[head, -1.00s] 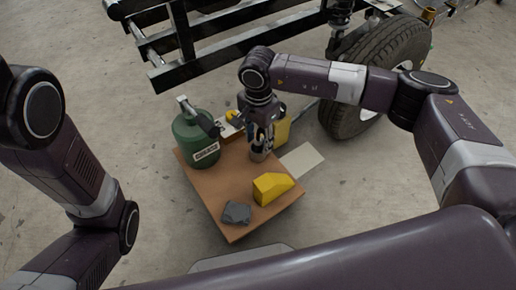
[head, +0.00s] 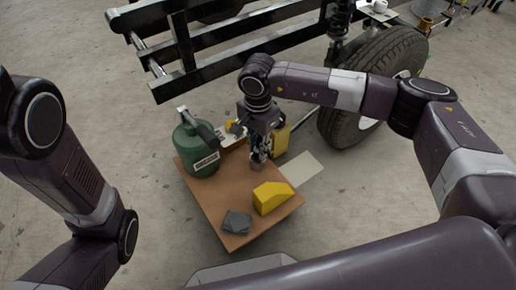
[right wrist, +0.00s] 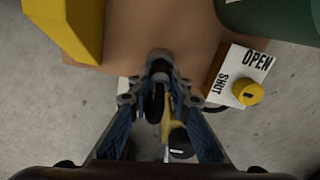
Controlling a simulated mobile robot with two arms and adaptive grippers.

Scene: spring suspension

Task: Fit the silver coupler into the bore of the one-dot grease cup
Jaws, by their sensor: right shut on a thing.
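My right gripper (head: 258,158) is low over the brown board (head: 219,205) near its back right side. In the right wrist view its fingers (right wrist: 160,68) are closed on a grey, rounded metal piece that looks like the silver coupler (right wrist: 160,55). Most of the coupler is hidden by the fingers, and I cannot tell whether it touches the board. No one-dot grease cup can be made out for certain. A brass-coloured cup (head: 425,23) sits far off at the top right, too small to show dots. The left arm is at the left, its gripper out of view.
A green grease can (head: 196,148) stands on the board's left. A yellow wedge (head: 272,197) and a dark grey block (head: 237,221) lie in front. An OPEN/SHUT plate (right wrist: 243,72) with a yellow knob (right wrist: 248,93) is close by. The tyre (head: 352,122) and black frame (head: 180,82) stand behind.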

